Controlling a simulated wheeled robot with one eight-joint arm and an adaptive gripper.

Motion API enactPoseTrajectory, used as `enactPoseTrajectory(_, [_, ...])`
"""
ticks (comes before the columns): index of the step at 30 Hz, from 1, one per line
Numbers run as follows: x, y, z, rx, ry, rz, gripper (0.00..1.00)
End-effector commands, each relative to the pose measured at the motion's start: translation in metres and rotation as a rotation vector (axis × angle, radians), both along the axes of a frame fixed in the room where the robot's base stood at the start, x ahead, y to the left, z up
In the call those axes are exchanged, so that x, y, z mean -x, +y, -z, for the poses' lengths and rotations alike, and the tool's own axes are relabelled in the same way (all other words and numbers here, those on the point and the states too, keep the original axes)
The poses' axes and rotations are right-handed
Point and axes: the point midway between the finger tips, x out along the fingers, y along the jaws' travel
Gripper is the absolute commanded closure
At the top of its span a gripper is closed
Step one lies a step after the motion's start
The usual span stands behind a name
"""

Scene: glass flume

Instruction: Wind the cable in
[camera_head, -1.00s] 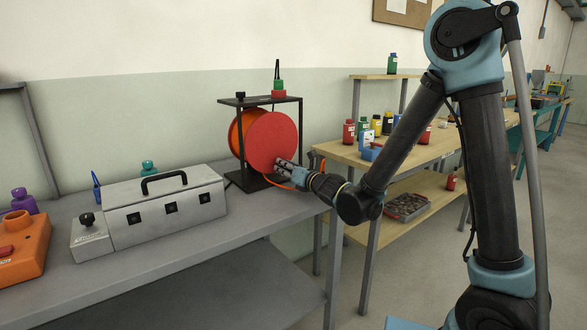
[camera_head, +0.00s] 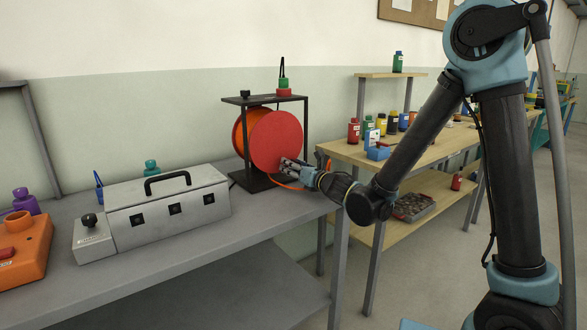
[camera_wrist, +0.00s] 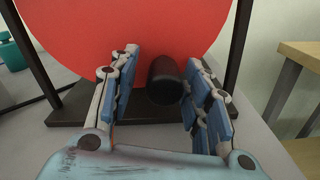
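The cable reel is a red disc (camera_head: 280,142) with an orange rim behind it, upright in a black frame (camera_head: 307,125) on the grey bench. The orange cable (camera_head: 285,187) hangs low beside the reel and passes behind my gripper. My gripper (camera_head: 288,166) is at the lower right of the disc's front. In the wrist view, a dark round handle (camera_wrist: 166,82) juts from the red disc (camera_wrist: 130,28) between my blue-padded fingers. The fingers are apart, with a clear gap on the handle's left side. I cannot tell whether the right finger touches it.
A silver case (camera_head: 170,207) and an orange box (camera_head: 24,245) stand left on the grey bench (camera_head: 240,240). A green-and-red piece (camera_head: 283,86) sits on the frame's top. To the right is a wooden table (camera_head: 345,155) with bottles. The bench front is bare.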

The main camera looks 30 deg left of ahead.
Motion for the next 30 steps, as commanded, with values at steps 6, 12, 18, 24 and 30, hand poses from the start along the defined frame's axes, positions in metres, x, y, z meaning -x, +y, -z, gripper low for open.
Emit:
enactPoseTrajectory(6, [0.001, 0.001, -0.001, -0.001, -0.001, -0.004, 0.55])
enactPoseTrajectory(12, [0.003, 0.0, -0.001, -0.001, -0.002, -0.005, 0.55])
enactPoseTrajectory(18, [0.006, -0.008, -0.001, -0.001, -0.002, -0.005, 0.55])
enactPoseTrajectory(24, [0.01, -0.017, -0.001, -0.001, -0.001, -0.004, 0.55])
enactPoseTrajectory(30, [0.014, -0.024, -0.001, 0.001, -0.001, -0.003, 0.55])
